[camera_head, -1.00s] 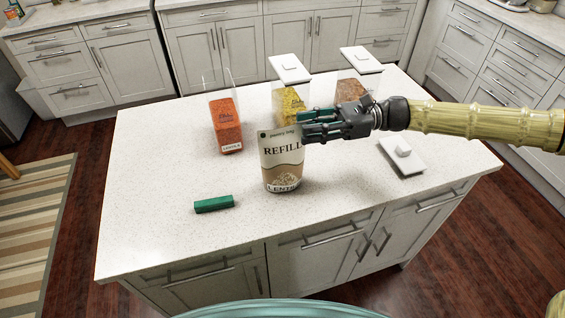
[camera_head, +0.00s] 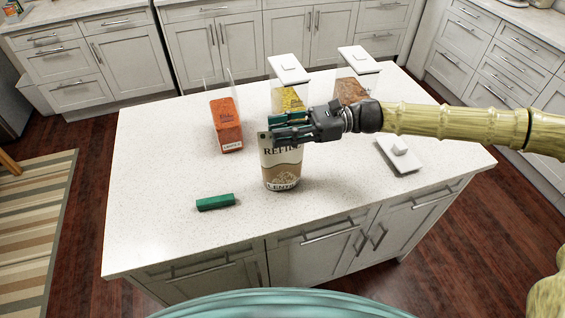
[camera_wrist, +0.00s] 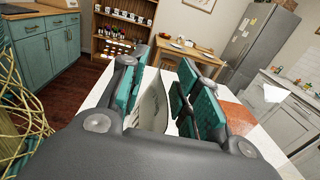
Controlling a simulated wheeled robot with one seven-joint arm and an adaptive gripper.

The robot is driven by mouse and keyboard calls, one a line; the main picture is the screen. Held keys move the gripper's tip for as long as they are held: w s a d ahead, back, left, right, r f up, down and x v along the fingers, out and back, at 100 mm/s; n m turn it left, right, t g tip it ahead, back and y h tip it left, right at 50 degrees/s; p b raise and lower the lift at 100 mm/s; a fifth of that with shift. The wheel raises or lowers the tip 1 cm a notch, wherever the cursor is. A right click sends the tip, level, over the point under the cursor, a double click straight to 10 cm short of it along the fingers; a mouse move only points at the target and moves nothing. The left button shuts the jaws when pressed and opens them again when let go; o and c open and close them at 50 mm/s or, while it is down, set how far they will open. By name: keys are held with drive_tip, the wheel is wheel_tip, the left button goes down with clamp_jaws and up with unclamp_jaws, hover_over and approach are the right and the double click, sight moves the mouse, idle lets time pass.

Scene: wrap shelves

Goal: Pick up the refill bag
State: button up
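The refill bag (camera_head: 283,172), a white and tan pouch labelled "REFILL" with lentils on it, stands upright on the white island counter (camera_head: 150,235). My gripper (camera_head: 273,129) reaches in from the right at the bag's top edge and hides part of its upper print. In the wrist view, the pale bag (camera_wrist: 156,103) stands between the teal finger pads of my gripper (camera_wrist: 163,92). The fingers are apart, one on each side of the bag, with a visible gap on the right side.
A clear container of red lentils (camera_head: 227,128) stands behind left. Containers with yellow (camera_head: 292,98) and brown (camera_head: 351,90) contents, topped by white lids, stand behind my gripper. A loose white lid (camera_head: 399,155) lies right; a green block (camera_head: 215,202) lies front left. The counter's left side is clear.

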clamp_jaws()
idle(0.5)
